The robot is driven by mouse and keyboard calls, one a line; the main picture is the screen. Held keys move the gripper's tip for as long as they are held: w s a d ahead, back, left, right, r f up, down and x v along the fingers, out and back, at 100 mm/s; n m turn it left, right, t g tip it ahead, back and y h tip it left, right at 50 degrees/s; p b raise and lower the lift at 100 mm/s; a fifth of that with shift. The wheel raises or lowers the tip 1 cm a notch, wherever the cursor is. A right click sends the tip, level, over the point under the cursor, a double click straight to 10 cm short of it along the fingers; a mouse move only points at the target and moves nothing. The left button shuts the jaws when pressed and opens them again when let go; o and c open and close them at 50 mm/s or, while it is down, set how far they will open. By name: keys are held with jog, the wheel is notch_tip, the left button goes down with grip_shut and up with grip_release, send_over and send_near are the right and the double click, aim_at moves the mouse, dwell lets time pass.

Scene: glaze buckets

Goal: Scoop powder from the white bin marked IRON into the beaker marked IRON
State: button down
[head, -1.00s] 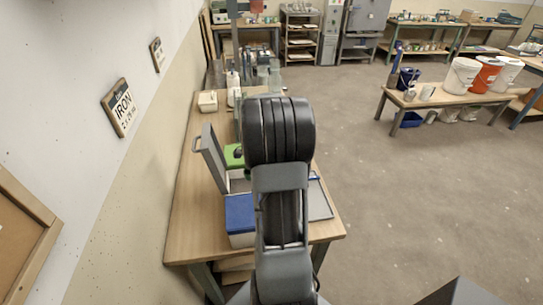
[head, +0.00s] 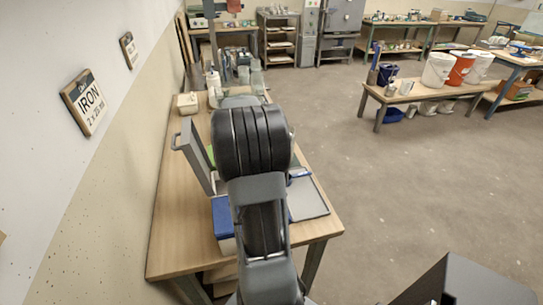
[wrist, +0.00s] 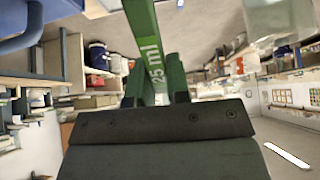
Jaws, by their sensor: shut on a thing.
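In the wrist view my gripper (wrist: 155,92) is shut on the green handle of a scoop (wrist: 152,45) marked 25 ml. The scoop's bowl is out of sight. In the head view my gripper is hidden behind my arm. A raised grey lid (head: 194,152) stands on the workbench (head: 172,225); the container beneath it is mostly hidden by my arm. I read no IRON label on any bin. Clear glass vessels (head: 257,78) stand at the bench's far end, too small to tell which is marked IRON. A blurred translucent vessel (wrist: 280,20) shows at the wrist view's upper right.
A wall sign (head: 84,102) reads IRON. A blue-topped box (head: 223,217) and a grey tray (head: 308,198) are on the bench. A small pale box (head: 187,103) sits further back. A low bench (head: 400,97) with buckets stands across open floor.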

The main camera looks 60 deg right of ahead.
jog(key=shift+f+g+h, duration=0.4)
jog(key=shift+f, duration=0.1)
jog(key=shift+w+a+f+b, duration=0.15)
jog(key=shift+f+b, duration=0.3)
jog(key=shift+f, duration=0.55)
jog(key=shift+w+a+f+b, duration=0.15)
jog(key=shift+f+b, duration=0.35)
jog(key=shift+f, duration=0.55)
jog(key=shift+w+a+f+b, duration=0.15)
jog(key=shift+f+b, duration=0.3)
jog(key=shift+f, duration=0.55)
jog(key=shift+w+a+f+p, duration=0.8)
jog(key=shift+w+a+f, duration=0.65)
jog(key=shift+w+a, duration=0.2)
jog(key=shift+s+d+r+t+y+p, duration=0.5)
jog(key=shift+r+t+y+p, duration=0.45)
jog(key=shift+r+p, duration=0.9)
jog(key=shift+s+d+r+t+y+p, duration=0.4)
jog(key=shift+r+t+y+p, duration=0.55)
jog(key=shift+p, duration=1.45)
jog(key=shift+s+d+r+t+y+p, duration=0.5)
jog(key=shift+r+y+p, duration=0.6)
jog(key=shift+r+p, duration=0.9)
jog(key=shift+a+f, duration=0.1)
jog(key=shift+a, duration=0.05)
